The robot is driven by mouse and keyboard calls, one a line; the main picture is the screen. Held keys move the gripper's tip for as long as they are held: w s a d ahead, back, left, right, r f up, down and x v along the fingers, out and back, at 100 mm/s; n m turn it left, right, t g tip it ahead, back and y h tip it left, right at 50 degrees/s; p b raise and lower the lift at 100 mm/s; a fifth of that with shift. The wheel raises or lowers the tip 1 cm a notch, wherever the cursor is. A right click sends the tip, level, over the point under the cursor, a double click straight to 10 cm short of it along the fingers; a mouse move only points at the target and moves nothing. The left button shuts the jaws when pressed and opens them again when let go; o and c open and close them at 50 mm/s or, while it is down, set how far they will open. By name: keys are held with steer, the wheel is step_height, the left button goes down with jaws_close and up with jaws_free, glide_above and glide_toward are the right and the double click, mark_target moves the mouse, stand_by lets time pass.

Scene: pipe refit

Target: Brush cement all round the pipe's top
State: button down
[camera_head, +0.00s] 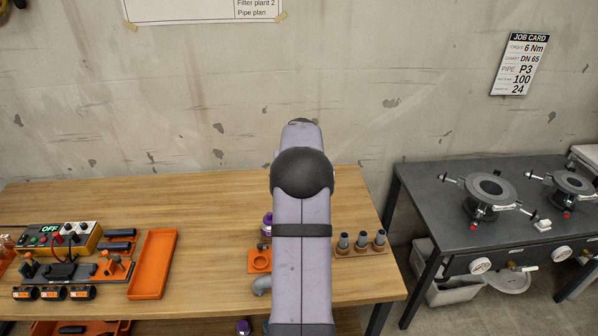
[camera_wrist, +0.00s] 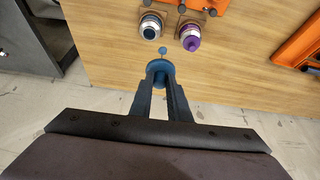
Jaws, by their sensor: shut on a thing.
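My gripper (camera_wrist: 160,92) is shut on a blue round cap (camera_wrist: 160,68), seen in the wrist view. A small blue dauber ball (camera_wrist: 162,50) shows just beyond the cap. An open round tin (camera_wrist: 151,29) with a pale metal rim and dark inside, which looks like the cement tin, stands beyond it, apart from the dauber in this view. In the head view my arm hides the gripper and cap. A grey bent pipe piece (camera_head: 262,286) shows left of my arm; I cannot tell whether it is the pipe to be brushed.
A purple-capped bottle (camera_wrist: 190,38) stands beside the tin; it also shows in the head view (camera_head: 267,226). An orange holder (camera_head: 258,261) is near it. Several grey-topped upright pieces (camera_head: 361,241) stand right of my arm. An orange tray (camera_head: 153,265) lies left, with clear wood between.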

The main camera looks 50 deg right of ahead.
steer(key=s+a+f, duration=0.6)
steer(key=f, duration=0.2)
steer(key=shift+a, duration=0.4)
steer(key=shift+f, duration=0.1)
step_height(320, 180, down, 5)
steer(key=b, duration=0.3)
steer(key=shift+w+a, duration=0.1)
stand_by(0.4)
steer(key=shift+w+a+f+b, duration=0.1)
steer(key=shift+w+a+b, duration=0.1)
steer(key=shift+b, duration=0.1)
stand_by(0.5)
steer(key=shift+w+d, duration=0.25)
steer(key=shift+w, duration=0.1)
